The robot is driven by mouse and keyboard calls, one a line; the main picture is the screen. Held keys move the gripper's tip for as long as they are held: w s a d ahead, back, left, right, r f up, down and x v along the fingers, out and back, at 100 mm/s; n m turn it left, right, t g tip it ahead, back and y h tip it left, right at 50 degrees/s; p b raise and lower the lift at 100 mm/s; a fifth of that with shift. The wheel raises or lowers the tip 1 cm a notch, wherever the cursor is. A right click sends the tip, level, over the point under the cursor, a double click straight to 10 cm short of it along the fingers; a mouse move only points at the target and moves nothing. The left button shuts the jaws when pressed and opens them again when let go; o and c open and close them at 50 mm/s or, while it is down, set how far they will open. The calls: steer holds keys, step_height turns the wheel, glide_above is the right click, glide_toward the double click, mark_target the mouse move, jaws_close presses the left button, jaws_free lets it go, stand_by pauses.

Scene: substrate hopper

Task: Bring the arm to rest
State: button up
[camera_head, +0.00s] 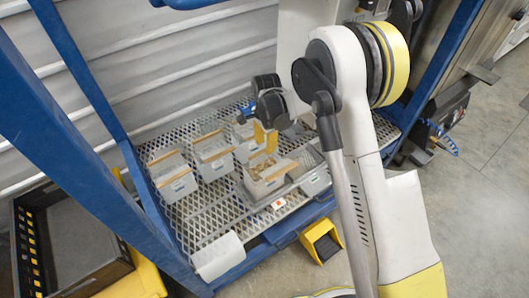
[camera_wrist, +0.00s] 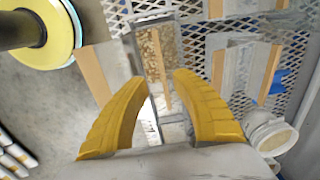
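My gripper (camera_head: 264,138) hangs above the bins on the mesh shelf. The wrist view shows its two yellow fingers (camera_wrist: 160,80) spread apart with nothing between them, so it is open. Below and beyond the fingers is a pale bin holding tan granules (camera_wrist: 151,42), with a wooden-looking strip across it. The same granule bin (camera_head: 251,188) stands near the shelf's front in the head view. My arm reaches up from the lower right and bends down over the shelf; its upper links hide part of the shelf's right side.
Several pale bins (camera_head: 175,185) with wooden-looking strips stand on the mesh shelf (camera_head: 205,220). A white container (camera_head: 218,262) is at its front left corner. Blue posts (camera_head: 85,150) frame it. A yellow box (camera_head: 322,243) is in front; a dark crate (camera_head: 105,278) lies left.

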step_height(320, 180, up, 6)
steer(key=shift+r, duration=0.2)
steer(key=s+d+r+n+t, duration=0.25)
steer(key=s+d+r, duration=0.25)
steer(key=r, duration=0.4)
steer(key=s+d+r+n+t, duration=0.1)
steer(key=s+d+r+n, duration=0.3)
steer(key=r, duration=0.5)
steer(key=s+d+r+n+t, duration=0.1)
steer(key=s+d, duration=0.3)
steer(key=s, duration=0.5)
steer(key=s+d+n+t, duration=0.2)
steer(key=s+d, duration=0.3)
steer(key=s, duration=0.4)
steer(key=shift+r+n, duration=0.35)
steer(key=shift+n, duration=0.5)
